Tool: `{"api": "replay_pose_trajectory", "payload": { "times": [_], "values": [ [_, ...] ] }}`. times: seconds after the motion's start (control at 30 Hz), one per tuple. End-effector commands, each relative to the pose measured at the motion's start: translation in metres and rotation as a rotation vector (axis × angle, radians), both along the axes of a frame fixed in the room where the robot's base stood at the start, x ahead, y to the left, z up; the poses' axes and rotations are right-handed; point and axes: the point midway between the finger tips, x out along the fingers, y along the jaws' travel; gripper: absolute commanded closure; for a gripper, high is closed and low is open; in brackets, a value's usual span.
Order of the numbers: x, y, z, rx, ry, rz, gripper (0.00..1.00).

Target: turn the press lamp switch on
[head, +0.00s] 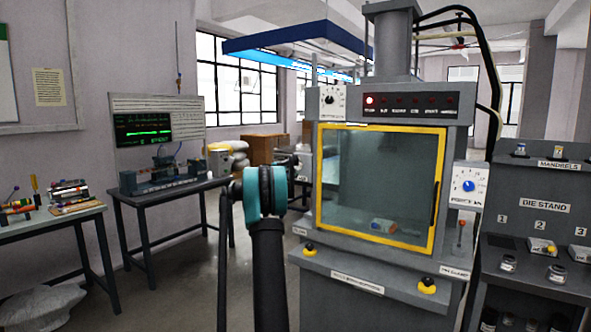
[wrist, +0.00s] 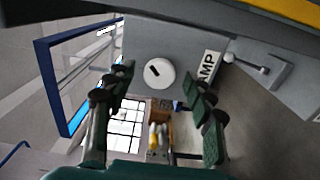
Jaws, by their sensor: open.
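The press (head: 380,190) stands right of centre in the head view, its yellow-framed door shut. In the wrist view a round white switch (wrist: 159,73) with a dark slanted bar is on a grey panel. A label (wrist: 208,66) beside it shows the letters "AMP"; its start is hidden or cut off. My gripper (wrist: 160,78) is open and empty, with the switch between its fingertips in the picture; the gap in depth cannot be told. In the head view my gripper (head: 291,161) is beside the press's left edge, where my arm partly hides a small grey box (head: 303,166).
A lever with a round knob (wrist: 261,70) sticks out right of the label in the wrist view. The die stand (head: 540,208) is right of the press. Benches (head: 165,190) line the left wall.

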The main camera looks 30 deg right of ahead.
Motion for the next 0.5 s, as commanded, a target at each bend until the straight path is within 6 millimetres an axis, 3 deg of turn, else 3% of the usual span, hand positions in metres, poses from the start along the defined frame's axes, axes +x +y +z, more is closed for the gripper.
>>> {"api": "replay_pose_trajectory", "payload": {
  "times": [0.17,0.5],
  "values": [
    [-0.007,0.022,0.0,0.0,0.0,0.003,0.47],
    [-0.034,0.084,0.0,0.0,0.0,0.003,0.47]
  ]
}}
